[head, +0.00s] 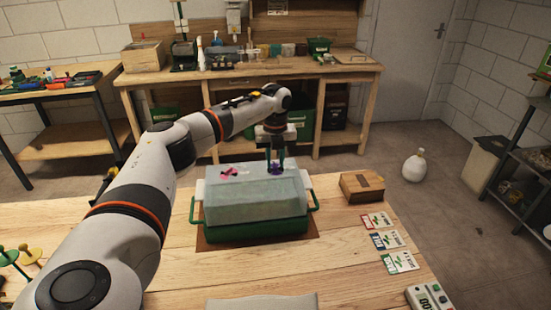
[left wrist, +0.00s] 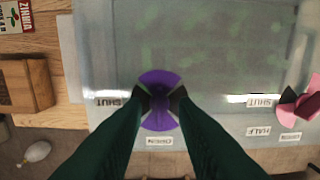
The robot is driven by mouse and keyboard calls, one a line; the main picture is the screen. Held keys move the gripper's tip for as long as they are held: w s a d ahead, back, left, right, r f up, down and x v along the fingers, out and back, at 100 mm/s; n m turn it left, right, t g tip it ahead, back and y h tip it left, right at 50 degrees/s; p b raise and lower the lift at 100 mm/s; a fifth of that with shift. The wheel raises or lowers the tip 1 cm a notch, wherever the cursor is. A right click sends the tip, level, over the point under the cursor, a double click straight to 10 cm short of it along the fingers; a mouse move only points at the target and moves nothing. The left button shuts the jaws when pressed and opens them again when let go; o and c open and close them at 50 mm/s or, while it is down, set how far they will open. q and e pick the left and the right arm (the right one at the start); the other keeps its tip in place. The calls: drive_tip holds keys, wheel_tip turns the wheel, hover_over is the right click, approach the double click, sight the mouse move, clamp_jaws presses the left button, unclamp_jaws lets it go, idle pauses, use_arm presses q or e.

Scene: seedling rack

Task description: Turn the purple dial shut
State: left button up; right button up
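The purple dial (left wrist: 159,79) is a round knob on the pale, see-through lid (head: 258,187) of a green-based seedling box. My left gripper (head: 275,168) points down onto it. In the left wrist view its dark green fingers (left wrist: 160,99) come from both sides and appear shut on the dial's middle. White labels stand around the dial: SHUT (left wrist: 112,101) to its left and OPEN (left wrist: 159,142) below it. A finger hides part of the space between them, and the dial's pointer cannot be made out. My right gripper is in neither view.
A pink dial (head: 229,171) with its own labels sits left of the purple one on the lid. A wooden box (head: 362,187) and seed packets (head: 383,239) lie right of the box on the table. A workbench (head: 245,76) stands behind.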

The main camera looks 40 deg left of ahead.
use_arm(q)
drive_tip(key=shift+f, duration=0.25)
clamp_jaws()
